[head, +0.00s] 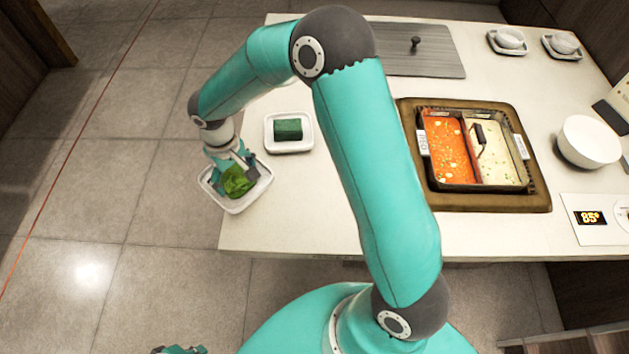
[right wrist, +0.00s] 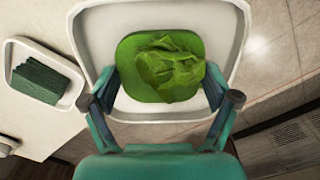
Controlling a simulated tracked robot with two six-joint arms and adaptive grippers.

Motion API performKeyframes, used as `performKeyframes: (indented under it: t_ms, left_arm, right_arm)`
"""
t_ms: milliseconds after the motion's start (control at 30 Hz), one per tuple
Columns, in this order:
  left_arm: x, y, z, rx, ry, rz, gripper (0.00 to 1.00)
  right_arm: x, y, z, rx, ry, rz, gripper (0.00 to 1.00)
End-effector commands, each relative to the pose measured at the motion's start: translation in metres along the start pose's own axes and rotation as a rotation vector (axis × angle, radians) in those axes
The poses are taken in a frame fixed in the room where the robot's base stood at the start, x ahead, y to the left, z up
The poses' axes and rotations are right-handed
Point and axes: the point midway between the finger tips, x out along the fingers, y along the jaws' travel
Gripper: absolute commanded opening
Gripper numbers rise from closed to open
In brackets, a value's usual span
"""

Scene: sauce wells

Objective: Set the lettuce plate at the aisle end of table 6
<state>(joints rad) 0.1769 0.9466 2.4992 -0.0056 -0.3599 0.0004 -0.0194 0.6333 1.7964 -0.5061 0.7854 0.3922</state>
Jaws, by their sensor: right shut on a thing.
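The lettuce plate (head: 238,206) is a white square dish with green lettuce (head: 238,180) on it. It is at the left end of the table (head: 330,225), partly out past the edge over the floor. Whether the plate touches the table is unclear. Of my left gripper (head: 180,349), only a small part shows at the bottom edge; its jaws cannot be made out.
A white plate with a dark green block (head: 288,130) stands close right of the lettuce plate. A two-part soup pot (head: 475,150), a white bowl (head: 588,141), small cups on saucers and a grey lidded panel (head: 410,60) are farther right. Floor is open at left.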

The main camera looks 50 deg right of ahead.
Motion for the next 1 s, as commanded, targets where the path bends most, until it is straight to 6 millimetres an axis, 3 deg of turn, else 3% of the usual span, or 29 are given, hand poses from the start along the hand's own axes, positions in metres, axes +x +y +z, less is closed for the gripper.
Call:
performKeyframes:
  t_ms: [167, 333, 500, 700, 867, 1000]
  left_arm:
    - [0.015, -0.005, 0.0, 0.0, 0.001, 0.0, 0.0]
    - [0.052, -0.019, -0.001, 0.0, 0.0, 0.0, 0.0]
    - [0.091, -0.033, -0.001, 0.0, 0.0, 0.0, 0.0]
    - [0.118, -0.042, -0.001, 0.0, 0.0, 0.0, 0.0]
    - [0.124, -0.044, -0.001, 0.0, 0.001, 0.0, 0.0]
    - [0.127, -0.046, -0.001, 0.0, 0.001, 0.0, 0.0]
  right_arm:
    - [-0.008, 0.006, 0.002, 0.072, 0.008, 0.008, 0.35]
    - [-0.036, 0.019, 0.017, 0.293, 0.021, 0.021, 0.35]
    - [-0.073, 0.031, 0.053, 0.573, 0.024, 0.018, 0.35]
    - [-0.102, 0.04, 0.096, 0.803, 0.009, 0.002, 0.35]
    - [-0.1, 0.043, 0.109, 0.868, -0.001, 0.0, 0.35]
    - [-0.073, 0.043, 0.11, 0.873, -0.006, 0.003, 0.35]
